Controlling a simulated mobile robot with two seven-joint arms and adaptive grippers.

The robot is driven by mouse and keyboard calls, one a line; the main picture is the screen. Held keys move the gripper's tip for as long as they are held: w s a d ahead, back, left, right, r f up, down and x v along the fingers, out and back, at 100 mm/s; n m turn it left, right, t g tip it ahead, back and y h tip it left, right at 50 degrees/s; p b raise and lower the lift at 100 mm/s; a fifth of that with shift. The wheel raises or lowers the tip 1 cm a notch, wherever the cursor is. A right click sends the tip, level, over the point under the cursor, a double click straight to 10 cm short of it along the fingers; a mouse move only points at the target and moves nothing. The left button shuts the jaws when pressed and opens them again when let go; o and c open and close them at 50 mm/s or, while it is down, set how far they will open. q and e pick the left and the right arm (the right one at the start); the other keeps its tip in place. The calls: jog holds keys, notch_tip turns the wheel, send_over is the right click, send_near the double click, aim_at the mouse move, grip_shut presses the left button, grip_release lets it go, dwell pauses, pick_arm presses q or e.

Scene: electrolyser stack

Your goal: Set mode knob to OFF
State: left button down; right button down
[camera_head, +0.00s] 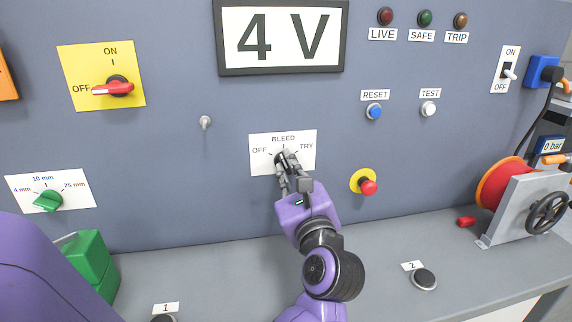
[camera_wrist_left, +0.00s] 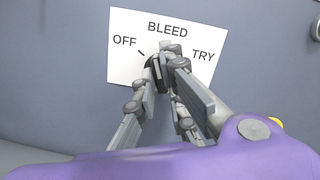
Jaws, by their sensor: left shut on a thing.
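The mode knob (camera_head: 281,156) is black and sits on a white plate (camera_head: 307,140) marked OFF, BLEED and TRY, in the middle of the panel. My left gripper (camera_head: 285,162) is shut on the knob, with its fingers on either side. In the left wrist view the knob (camera_wrist_left: 154,74) shows partly between the fingertips (camera_wrist_left: 160,75), below the word BLEED. The OFF label and its tick show to the left of it. The fingers hide most of the knob, so I cannot tell exactly which mark it points at. My right gripper is not in view.
A red emergency button (camera_head: 368,187) on a yellow ring sticks out right of the gripper. A red switch (camera_head: 113,89) is at upper left, a green knob (camera_head: 48,201) at lower left. A hose reel (camera_head: 497,184) and handwheel (camera_head: 546,212) stand right on the grey bench (camera_head: 220,275).

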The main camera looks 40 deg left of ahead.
pick_arm(q)
jog(key=shift+f+n+g+b, duration=0.1)
jog(key=shift+n+g+b, duration=0.2)
jog(key=shift+n+b, duration=1.25)
jog(key=shift+n, duration=0.95)
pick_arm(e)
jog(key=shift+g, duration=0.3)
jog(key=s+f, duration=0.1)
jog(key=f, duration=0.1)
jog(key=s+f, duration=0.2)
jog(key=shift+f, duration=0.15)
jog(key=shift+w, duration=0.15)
